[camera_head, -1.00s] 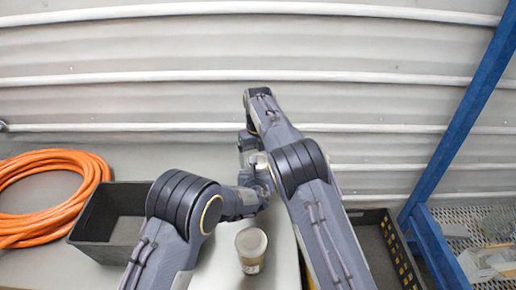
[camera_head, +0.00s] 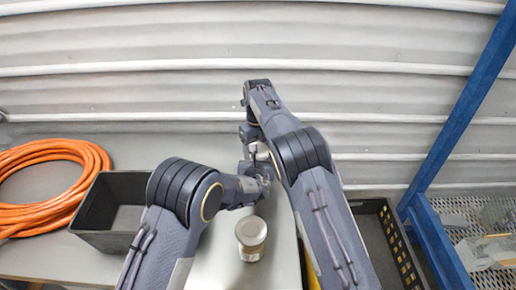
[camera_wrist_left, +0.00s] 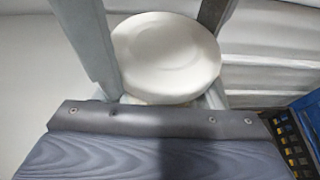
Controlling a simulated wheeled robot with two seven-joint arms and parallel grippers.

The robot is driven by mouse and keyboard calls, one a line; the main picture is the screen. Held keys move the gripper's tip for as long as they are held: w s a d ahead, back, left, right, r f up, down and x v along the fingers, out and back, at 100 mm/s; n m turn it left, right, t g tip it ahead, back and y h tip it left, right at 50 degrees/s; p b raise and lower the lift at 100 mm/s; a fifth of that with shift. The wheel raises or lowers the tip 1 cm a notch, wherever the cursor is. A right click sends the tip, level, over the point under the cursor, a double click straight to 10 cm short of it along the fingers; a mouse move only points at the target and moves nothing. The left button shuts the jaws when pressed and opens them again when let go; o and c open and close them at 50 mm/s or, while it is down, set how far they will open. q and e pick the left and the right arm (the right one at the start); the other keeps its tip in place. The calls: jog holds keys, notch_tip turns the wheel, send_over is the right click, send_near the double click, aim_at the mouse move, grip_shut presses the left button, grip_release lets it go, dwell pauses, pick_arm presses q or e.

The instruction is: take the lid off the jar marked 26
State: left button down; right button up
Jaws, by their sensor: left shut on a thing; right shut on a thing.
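In the left wrist view a round white lid (camera_wrist_left: 167,55) sits on a jar, of which only a narrow strip shows below the rim. Its number is hidden. My right gripper (camera_wrist_left: 155,45) comes from above, its two grey fingers on either side of the lid, shut on it. My left gripper (camera_head: 264,174) reaches in from the left and looks shut on the jar's body below; its fingertips are mostly hidden. In the head view the right gripper (camera_head: 255,150) is close above the left one, and the held jar is largely hidden between them.
Another lidded jar (camera_head: 251,236) stands on the grey bench, its label unreadable. A dark bin (camera_head: 93,236) and a coiled orange hose (camera_head: 92,160) lie left. A black crate (camera_head: 402,243) and a blue frame (camera_head: 462,125) are right. The corrugated wall is behind.

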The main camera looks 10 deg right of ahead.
jog(key=shift+n, duration=0.5)
jog(key=o, duration=1)
jog(key=shift+o, duration=0.5)
jog(key=shift+a, duration=0.1)
jog(key=shift+s+a, duration=0.1)
